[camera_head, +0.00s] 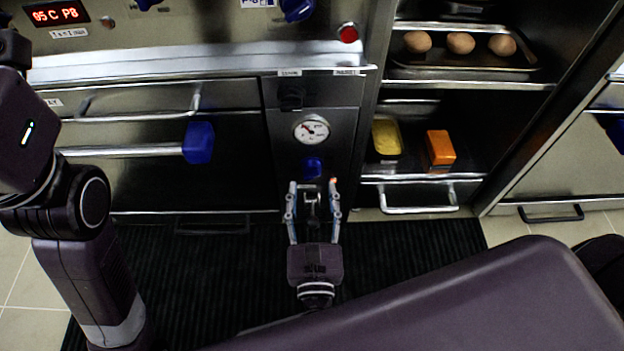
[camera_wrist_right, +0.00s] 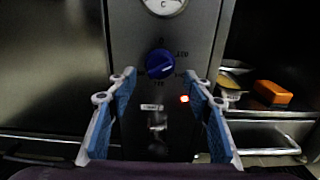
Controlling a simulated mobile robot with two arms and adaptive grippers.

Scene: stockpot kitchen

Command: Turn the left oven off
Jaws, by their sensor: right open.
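A blue knob (camera_head: 313,167) sits on the narrow steel panel below a round white dial gauge (camera_head: 311,129). In the right wrist view, the knob (camera_wrist_right: 160,63) has small markings around it, too blurred to read fully. A small light (camera_wrist_right: 184,99) glows red-orange just below and right of the knob. My right gripper (camera_head: 312,186) is open and points at the panel. In its wrist view, the fingers (camera_wrist_right: 158,82) stand on either side, slightly below the knob, with nothing between them. My left arm shows at the left edge, but its gripper is out of view.
Left of the panel is a steel oven front with a long handle (camera_head: 120,152) and a blue block (camera_head: 198,142) at its end. To the right, an open cabinet holds a tray of round brown items (camera_head: 461,43), a yellow container (camera_head: 386,136) and an orange block (camera_head: 440,147).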

